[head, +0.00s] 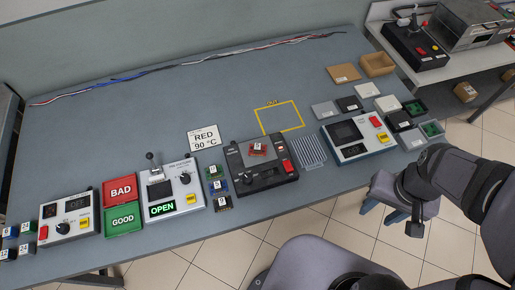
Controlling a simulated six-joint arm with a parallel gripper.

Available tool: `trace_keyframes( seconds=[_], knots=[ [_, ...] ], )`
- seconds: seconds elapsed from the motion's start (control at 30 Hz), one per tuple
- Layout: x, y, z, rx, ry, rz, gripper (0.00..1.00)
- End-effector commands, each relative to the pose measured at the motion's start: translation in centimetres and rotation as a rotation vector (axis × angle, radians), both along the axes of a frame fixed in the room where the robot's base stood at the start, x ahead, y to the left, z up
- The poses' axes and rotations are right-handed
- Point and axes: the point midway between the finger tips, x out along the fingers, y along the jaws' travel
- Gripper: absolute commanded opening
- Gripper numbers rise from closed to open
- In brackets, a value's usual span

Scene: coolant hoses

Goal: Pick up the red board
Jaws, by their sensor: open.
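The red board (258,149) is small, with a white label on it. It lies on the top face of a dark machine (262,177) near the middle of the table. My gripper (379,212) is at the right, beyond the table's front edge, well apart from the red board. Its bluish fingers look parted, with nothing visible between them. Part of the gripper is hidden by my arm.
Numbered boards (216,186) lie left of the dark machine, and a grey ribbed rack (309,151) stands to its right. BAD (121,202) and GOOD (122,232) trays are at left. The table's back is mostly clear.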

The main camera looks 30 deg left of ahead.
Motion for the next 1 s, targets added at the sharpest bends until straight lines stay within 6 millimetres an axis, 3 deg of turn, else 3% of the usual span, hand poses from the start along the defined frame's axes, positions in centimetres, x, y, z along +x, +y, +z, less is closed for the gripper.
trace_keyframes(
  seconds=[0.17,0.27,0.4,0.6,0.8,1.0],
  knots=[
    [1.7,2.1,-1.6,0.028,-0.053,0.038,0.41],
    [3.9,5.1,-3.4,0.067,-0.127,0.08,0.41],
    [7.6,11.6,-6.6,0.142,-0.277,0.154,0.41],
    [11.0,22.0,-10.7,0.235,-0.524,0.235,0.41],
    [11.2,30.2,-13.8,0.273,-0.776,0.284,0.41],
    [9.4,34.6,-15.1,0.263,-0.991,0.317,0.41]
  ],
)
